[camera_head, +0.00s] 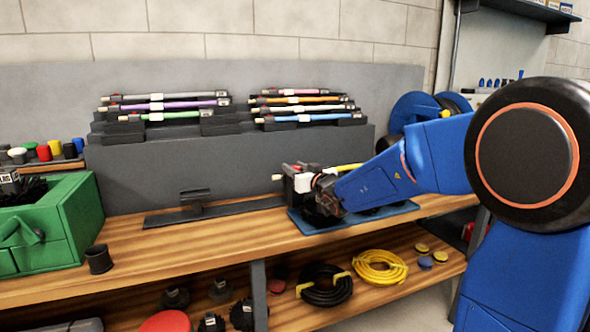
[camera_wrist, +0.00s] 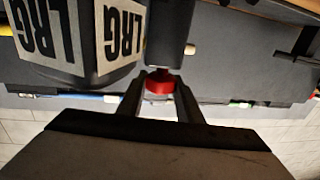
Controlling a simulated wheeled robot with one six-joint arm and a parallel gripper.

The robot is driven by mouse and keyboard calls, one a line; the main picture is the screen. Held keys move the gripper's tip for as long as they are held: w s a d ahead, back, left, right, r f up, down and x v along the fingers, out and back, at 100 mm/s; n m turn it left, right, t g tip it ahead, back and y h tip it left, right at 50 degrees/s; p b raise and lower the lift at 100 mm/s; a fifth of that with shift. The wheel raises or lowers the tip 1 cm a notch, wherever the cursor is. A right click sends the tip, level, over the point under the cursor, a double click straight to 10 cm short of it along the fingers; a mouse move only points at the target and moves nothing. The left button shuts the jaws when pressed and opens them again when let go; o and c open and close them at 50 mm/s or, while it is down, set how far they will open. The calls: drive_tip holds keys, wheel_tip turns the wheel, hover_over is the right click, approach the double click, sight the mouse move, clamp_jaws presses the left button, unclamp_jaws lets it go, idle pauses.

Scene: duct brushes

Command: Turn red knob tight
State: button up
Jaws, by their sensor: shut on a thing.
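The red knob (camera_wrist: 159,84) shows in the wrist view, at the end of a dark block (camera_wrist: 166,40). My gripper (camera_wrist: 161,78) has its two fingers on either side of the knob and is shut on it. A dark body with white "LRG" labels (camera_wrist: 122,28) stands just left of the knob in that view. In the head view my gripper (camera_head: 324,194) is at a dark fixture with a white part on the bench; the knob is hidden there behind the gripper and fixture.
A blue mat (camera_head: 402,209) lies under the fixture on the wooden bench (camera_head: 150,247). A grey rack (camera_head: 230,163) with coloured rods stands behind. A green box (camera_head: 72,222) and black cup (camera_head: 98,259) are at left. Hose coils (camera_head: 380,267) lie on the lower shelf.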

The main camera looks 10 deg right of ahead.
drive_tip(key=o, duration=1)
drive_tip(key=v, duration=1.7)
drive_tip(key=shift+s+d, duration=0.1)
drive_tip(key=shift+s, duration=0.1)
drive_tip(key=shift+o, duration=0.2)
